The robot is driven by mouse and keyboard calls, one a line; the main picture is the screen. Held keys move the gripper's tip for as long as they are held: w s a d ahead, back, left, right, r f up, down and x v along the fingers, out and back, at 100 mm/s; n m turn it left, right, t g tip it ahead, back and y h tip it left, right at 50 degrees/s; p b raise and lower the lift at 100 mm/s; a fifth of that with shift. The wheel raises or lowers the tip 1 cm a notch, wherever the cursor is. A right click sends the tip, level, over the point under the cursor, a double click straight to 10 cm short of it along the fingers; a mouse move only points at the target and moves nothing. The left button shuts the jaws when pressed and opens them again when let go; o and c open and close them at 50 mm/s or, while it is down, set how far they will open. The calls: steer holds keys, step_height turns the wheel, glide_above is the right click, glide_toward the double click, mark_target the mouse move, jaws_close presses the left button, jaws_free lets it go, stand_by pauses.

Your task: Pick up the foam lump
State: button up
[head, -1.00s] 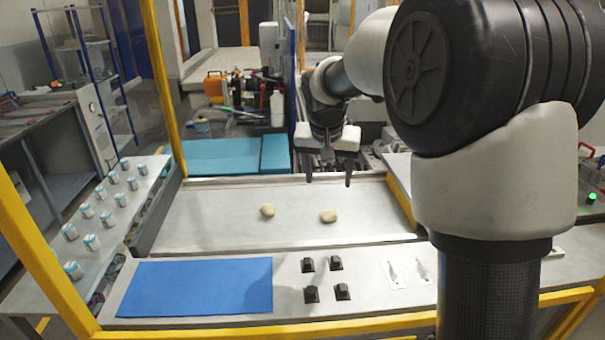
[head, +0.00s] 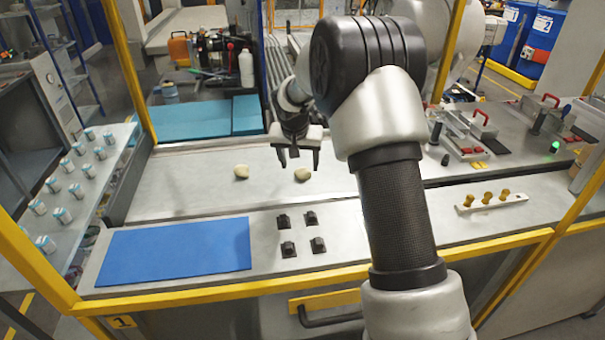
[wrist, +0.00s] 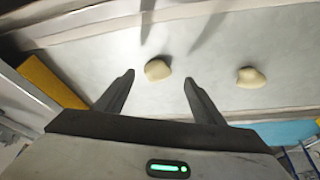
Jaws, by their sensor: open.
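Two pale beige lumps lie apart on the grey work surface; I cannot tell by look which is foam. In the head view one is at left (head: 241,171) and the other lump at right (head: 303,174). My gripper (head: 299,169) is open and empty above the right lump, fingers pointing down. In the wrist view my gripper (wrist: 159,78) shows its two fingers spread, with one lump (wrist: 158,69) appearing between and just beyond the fingertips. The other lump (wrist: 250,77) is off to the right, outside the fingers. No contact is visible.
A blue mat (head: 175,247) and several small black blocks (head: 311,219) lie on the front ledge. A white holder with yellow pegs (head: 491,201) stands at right. Cans line a shelf (head: 110,165) at left. A yellow frame rail runs along the front. The surface around the lumps is clear.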

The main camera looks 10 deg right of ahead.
mark_target(303, 171)
steer(key=x, duration=0.5)
steer(key=shift+w+d+p, duration=0.2)
steer(key=shift+d+p, duration=0.1)
steer(key=shift+d, duration=0.05)
steer(key=shift+c, duration=0.3)
steer(key=c, duration=1)
